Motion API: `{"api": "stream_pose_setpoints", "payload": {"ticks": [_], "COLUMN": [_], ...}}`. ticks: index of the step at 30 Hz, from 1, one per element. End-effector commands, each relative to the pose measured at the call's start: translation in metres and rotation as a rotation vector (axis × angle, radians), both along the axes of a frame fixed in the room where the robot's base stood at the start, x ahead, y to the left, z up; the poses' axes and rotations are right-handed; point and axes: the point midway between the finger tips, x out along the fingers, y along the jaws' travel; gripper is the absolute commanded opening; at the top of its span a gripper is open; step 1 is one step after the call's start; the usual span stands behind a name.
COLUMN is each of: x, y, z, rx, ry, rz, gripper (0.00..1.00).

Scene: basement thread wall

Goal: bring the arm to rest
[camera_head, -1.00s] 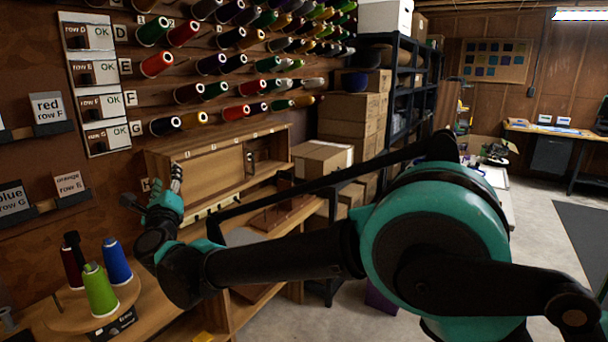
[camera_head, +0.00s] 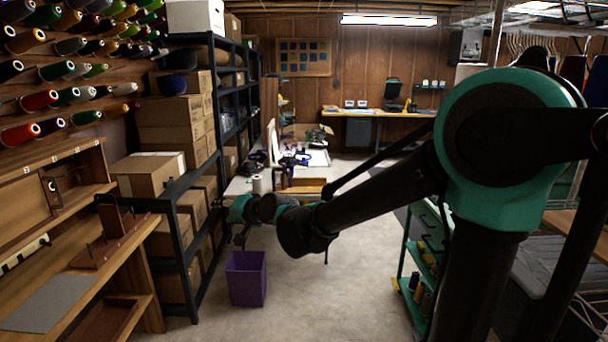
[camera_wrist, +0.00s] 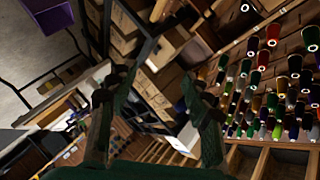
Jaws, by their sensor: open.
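My gripper (camera_wrist: 160,95) shows in the wrist view with its two fingers spread apart and nothing between them. In the head view my arm reaches out from the right, and my gripper (camera_head: 240,232) hangs at its far end, partly hidden by the wrist. It is in the air beside the dark shelf rack, above the purple bin. It appears to touch nothing.
A purple bin (camera_head: 246,279) stands on the floor below the gripper. A dark rack (camera_head: 178,240) with cardboard boxes and a wooden bench (camera_head: 88,268) are on the left. A green cart (camera_head: 412,268) stands at right. The concrete floor between is clear.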

Motion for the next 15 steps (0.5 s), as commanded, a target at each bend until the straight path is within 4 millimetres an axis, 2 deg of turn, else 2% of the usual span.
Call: {"api": "stream_pose_setpoints", "payload": {"ticks": [1,5,6,8,9,11,15], "x": [0.003,-0.005,-0.009,-0.019,-0.026,-0.040,-0.082], "y": [-0.036,-0.117,-0.142,-0.178,-0.202,-0.237,-0.314], "z": [-0.014,-0.054,-0.065,-0.083,-0.095,-0.113,-0.153], "rx": [-0.071,-0.257,-0.313,-0.396,-0.449,-0.527,-0.699], "ry": [-0.003,0.006,0.015,0.031,0.046,0.072,0.156], "rz": [-0.019,-0.040,-0.046,-0.054,-0.060,-0.065,-0.075], "gripper": [0.49,0.49,0.49,0.49,0.49,0.49,0.49]}}
